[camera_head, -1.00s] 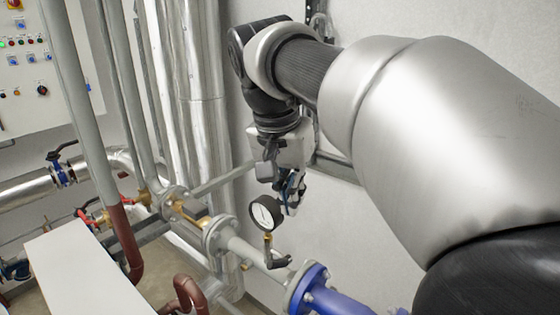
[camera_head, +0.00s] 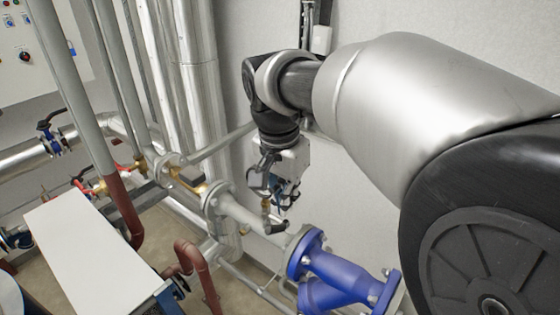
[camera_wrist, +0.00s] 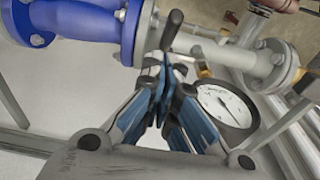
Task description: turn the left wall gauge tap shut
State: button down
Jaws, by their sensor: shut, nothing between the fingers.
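One round gauge with a white dial (camera_wrist: 228,107) shows in the wrist view, right of my fingers. In the head view my gripper covers most or all of it. Its brass stem (camera_head: 266,204) rises from a light grey pipe. The tap's dark lever (camera_head: 274,228) lies low by the pipe, pointing toward the blue flange. My gripper (camera_head: 277,204) points down just above the lever, in front of the gauge. Its blue-sided fingers (camera_wrist: 164,72) are shut and empty. Dark shapes overlap at the fingertips in the wrist view; I cannot tell whether they touch the lever.
A blue flanged fitting (camera_head: 345,280) stands right of the tap. A pipe flange (camera_head: 215,201) is to its left. Silver vertical pipes (camera_head: 200,110) stand behind on the left. A white flat top (camera_head: 88,258) is at lower left. Bare wall lies behind my gripper.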

jog(key=shift+s+a+f, duration=0.35)
jog(key=shift+s+f, duration=0.1)
jog(key=shift+f, duration=0.15)
jog(key=shift+s+a+f+b, duration=0.1)
jog(key=shift+a+f+b, duration=0.05)
jog(key=shift+b, duration=0.25)
jog(key=shift+s+t+h, duration=0.1)
jog(key=shift+t+h, duration=0.2)
